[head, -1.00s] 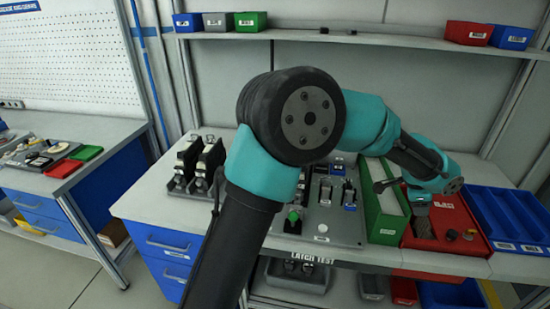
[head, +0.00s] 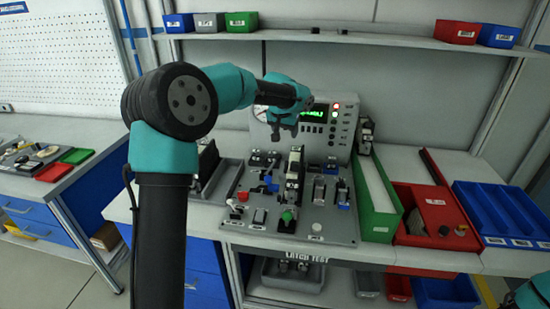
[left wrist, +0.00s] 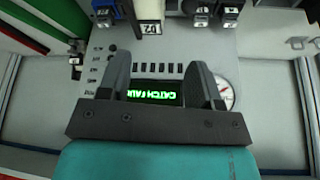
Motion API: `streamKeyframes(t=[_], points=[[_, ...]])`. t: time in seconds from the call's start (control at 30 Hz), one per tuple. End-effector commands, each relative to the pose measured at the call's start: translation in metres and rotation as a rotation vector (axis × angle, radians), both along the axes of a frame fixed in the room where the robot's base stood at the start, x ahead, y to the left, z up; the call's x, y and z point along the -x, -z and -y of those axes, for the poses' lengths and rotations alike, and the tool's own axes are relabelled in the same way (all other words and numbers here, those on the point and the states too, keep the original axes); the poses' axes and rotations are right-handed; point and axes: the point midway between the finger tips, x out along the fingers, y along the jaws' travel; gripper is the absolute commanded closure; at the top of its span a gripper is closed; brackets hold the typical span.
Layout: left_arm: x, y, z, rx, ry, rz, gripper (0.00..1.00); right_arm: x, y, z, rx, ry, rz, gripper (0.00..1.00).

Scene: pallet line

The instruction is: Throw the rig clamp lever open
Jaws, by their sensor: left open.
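The grey test rig board (head: 325,228) stands on the bench with several small latches and switches on it. A tall black-and-silver unit (head: 293,175) stands upright near its middle, with blue parts (head: 270,184) just left of it. I cannot tell for sure which part is the clamp lever. My left gripper (head: 284,135) is above the back of the board, in front of the console. In the left wrist view its two dark fingers (left wrist: 163,80) are apart with nothing between them. My right gripper is out of view.
The grey console (head: 345,112) behind the board has a lit green display, seen upside down in the wrist view (left wrist: 155,93). A green bin (head: 380,225), red bin (head: 412,238) and blue tray (head: 512,220) stand at the right. A shelf (head: 400,38) runs above.

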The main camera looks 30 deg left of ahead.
Motion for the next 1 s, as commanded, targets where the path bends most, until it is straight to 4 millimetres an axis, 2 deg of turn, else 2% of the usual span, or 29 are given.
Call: streamKeyframes(t=[0.03, 0.1, 0.2, 0.5, 0.67, 0.77, 1.0], points=[[0.003, 0.001, -0.019, 0.006, -0.059, -0.006, 0.41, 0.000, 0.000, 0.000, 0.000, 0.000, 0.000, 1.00], [0.005, 0.001, -0.035, 0.013, -0.112, -0.011, 0.41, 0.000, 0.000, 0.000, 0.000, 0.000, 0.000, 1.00], [0.007, 0.001, -0.043, 0.017, -0.144, -0.012, 0.41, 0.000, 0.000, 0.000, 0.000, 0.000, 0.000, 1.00], [0.007, 0.002, -0.042, 0.018, -0.142, -0.013, 0.41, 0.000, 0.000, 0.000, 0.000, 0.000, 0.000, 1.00], [0.004, 0.009, -0.043, 0.017, -0.141, -0.015, 0.41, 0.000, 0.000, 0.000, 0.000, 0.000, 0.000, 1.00], [0.000, 0.017, -0.043, 0.017, -0.141, -0.014, 0.41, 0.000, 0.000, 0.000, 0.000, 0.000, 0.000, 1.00], [-0.013, 0.052, -0.046, 0.016, -0.141, -0.017, 0.41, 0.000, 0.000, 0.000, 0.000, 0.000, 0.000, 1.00]])
